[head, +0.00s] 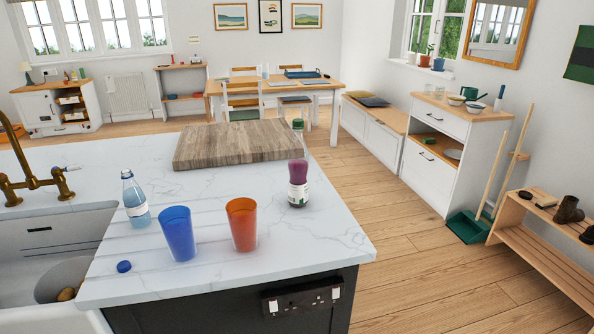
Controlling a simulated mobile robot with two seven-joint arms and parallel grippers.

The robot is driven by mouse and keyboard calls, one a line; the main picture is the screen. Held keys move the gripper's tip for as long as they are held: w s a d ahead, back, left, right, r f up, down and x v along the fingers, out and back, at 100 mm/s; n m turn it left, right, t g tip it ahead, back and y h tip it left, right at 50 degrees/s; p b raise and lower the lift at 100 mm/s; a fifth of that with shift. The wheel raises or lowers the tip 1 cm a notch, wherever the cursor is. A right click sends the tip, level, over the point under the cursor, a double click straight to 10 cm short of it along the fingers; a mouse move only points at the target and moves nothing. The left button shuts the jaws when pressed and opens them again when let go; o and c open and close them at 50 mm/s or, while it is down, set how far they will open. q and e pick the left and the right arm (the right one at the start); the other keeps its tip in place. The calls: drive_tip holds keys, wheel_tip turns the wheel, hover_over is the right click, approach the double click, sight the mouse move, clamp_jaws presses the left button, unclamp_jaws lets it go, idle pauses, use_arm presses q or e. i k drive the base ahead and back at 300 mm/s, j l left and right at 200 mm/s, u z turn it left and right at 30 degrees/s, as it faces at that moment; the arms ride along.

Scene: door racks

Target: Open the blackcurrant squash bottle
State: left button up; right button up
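The blackcurrant squash bottle (298,178) stands upright on the white marble worktop (330,236), near its right edge. It has purple contents, a pale label low down and a clear upper part. A small green and grey top shows at its upper end; I cannot tell clearly whether it is a closed cap. Neither of my grippers is in the head view, and nothing touches the bottle.
A blue cup (177,234) and an orange cup (241,225) stand left of the squash bottle. A water bottle (136,202) and a loose blue cap (124,266) are farther left. A wooden board (235,146) lies behind. The sink (40,245) is at the left.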

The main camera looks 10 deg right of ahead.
sight(298, 157)
drive_tip(key=i+l+u, duration=0.3)
drive_tip(key=l, duration=0.35)
drive_tip(key=l+u, duration=0.3)
drive_tip(key=l, duration=0.35)
drive_tip(key=i+l+u, duration=0.15)
drive_tip(key=l+u, duration=0.2)
drive_tip(key=l, duration=0.35)
drive_tip(key=l+u, duration=0.3)
drive_tip(key=l, duration=0.4)
drive_tip(key=k+l+u, duration=0.15)
drive_tip(key=l+u, duration=0.15)
drive_tip(key=l, duration=0.4)
drive_tip(key=k+l+u, duration=0.15)
drive_tip(key=l+u, duration=0.15)
drive_tip(key=l, duration=0.4)
